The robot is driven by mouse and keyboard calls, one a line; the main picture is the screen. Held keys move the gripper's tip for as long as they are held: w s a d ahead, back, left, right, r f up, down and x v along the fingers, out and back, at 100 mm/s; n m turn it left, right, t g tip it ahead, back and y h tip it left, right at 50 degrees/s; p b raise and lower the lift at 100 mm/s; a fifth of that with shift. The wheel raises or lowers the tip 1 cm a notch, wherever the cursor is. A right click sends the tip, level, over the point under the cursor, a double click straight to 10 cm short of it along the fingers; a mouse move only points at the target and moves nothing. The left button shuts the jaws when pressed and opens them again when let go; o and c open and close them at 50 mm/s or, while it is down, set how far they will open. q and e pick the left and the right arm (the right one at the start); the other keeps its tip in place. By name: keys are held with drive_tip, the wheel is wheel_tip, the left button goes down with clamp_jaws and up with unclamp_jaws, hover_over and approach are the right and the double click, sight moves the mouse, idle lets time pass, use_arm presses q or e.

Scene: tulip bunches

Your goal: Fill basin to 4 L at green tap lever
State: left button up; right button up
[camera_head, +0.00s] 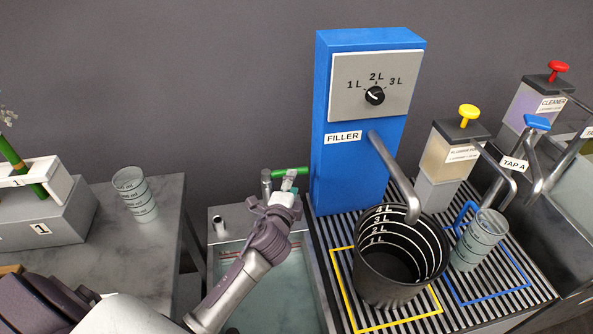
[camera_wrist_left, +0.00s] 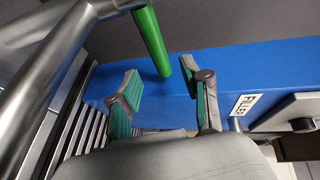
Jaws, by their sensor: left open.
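The green tap lever (camera_head: 290,171) sits on a grey metal tap left of the blue filler. It also shows in the left wrist view (camera_wrist_left: 150,40), its free end near the gap between my fingertips. My left gripper (camera_head: 286,187) is open, with its fingertips close to the lever; I cannot tell if they touch it. In the left wrist view the two green-padded fingers (camera_wrist_left: 163,84) are apart with nothing between them. A basin (camera_head: 292,301) lies below the tap, partly hidden by my left arm. Its level marks are not readable. My right gripper is not in view.
The blue filler (camera_head: 338,185) stands just right of the lever. A black bucket (camera_head: 385,287) with litre marks stands under its spout. A clear measuring jug (camera_head: 479,241) stands right of it. Another beaker (camera_head: 135,195) stands on the left table.

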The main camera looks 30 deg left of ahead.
use_arm(q)
drive_tip(key=x, duration=0.5)
drive_tip(key=shift+w+a+f, duration=0.1)
drive_tip(key=shift+w+f, duration=0.05)
drive_tip(key=shift+w, duration=0.2)
drive_tip(key=shift+w+a+f, duration=0.1)
drive_tip(key=shift+w, duration=0.3)
clamp_jaws()
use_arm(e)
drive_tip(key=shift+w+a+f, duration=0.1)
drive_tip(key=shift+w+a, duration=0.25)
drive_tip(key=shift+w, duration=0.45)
